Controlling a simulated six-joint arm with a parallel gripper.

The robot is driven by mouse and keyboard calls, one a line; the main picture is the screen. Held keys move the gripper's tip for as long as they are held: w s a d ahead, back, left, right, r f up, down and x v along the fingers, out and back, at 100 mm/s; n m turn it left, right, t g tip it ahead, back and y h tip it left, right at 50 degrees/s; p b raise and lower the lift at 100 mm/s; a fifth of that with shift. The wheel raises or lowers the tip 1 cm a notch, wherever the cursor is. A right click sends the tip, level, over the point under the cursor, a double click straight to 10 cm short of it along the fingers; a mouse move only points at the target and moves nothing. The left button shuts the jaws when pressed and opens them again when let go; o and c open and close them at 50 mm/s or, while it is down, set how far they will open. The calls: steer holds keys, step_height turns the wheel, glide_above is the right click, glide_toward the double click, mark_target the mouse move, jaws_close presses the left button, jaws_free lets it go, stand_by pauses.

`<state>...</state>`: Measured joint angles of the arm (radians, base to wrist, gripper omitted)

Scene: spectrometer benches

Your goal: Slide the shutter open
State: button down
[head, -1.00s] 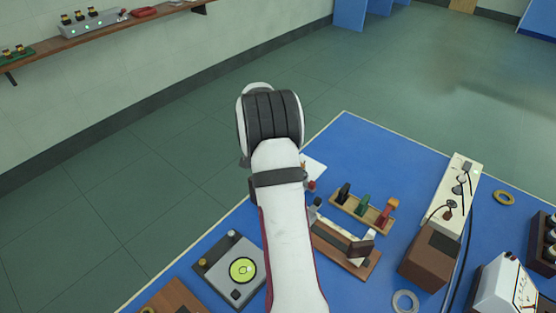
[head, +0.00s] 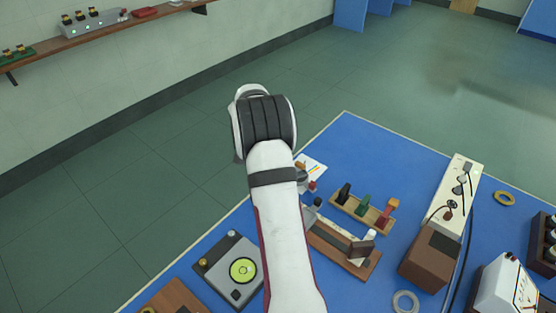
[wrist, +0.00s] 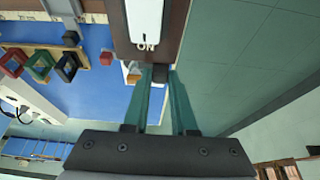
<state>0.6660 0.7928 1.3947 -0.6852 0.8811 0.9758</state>
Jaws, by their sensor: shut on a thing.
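In the wrist view, my gripper (wrist: 160,82) has its two teal fingers closed on a small dark block (wrist: 159,73), which appears to be the shutter's knob. It sits at the end of a brown frame (wrist: 178,25). A white plate (wrist: 145,20) marked "ON" lies in this frame, just beyond the fingertips. How far the shutter is open cannot be told. In the head view, my arm hides the fingers and the knob.
On the blue table (head: 370,150) are a wooden rack (head: 362,211) with coloured pieces, a wooden-based device (head: 330,240), a grey box with a green-yellow disc (head: 243,270), a striped white card (head: 312,168) and a brown box (head: 428,262). Green floor lies beyond the table.

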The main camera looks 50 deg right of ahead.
steer(key=shift+w, duration=0.5)
steer(key=c, duration=0.7)
jaws_free()
steer(key=shift+r, duration=0.1)
steer(key=v, duration=1.5)
steer(key=shift+a+r, duration=0.25)
steer(key=shift+a, duration=0.1)
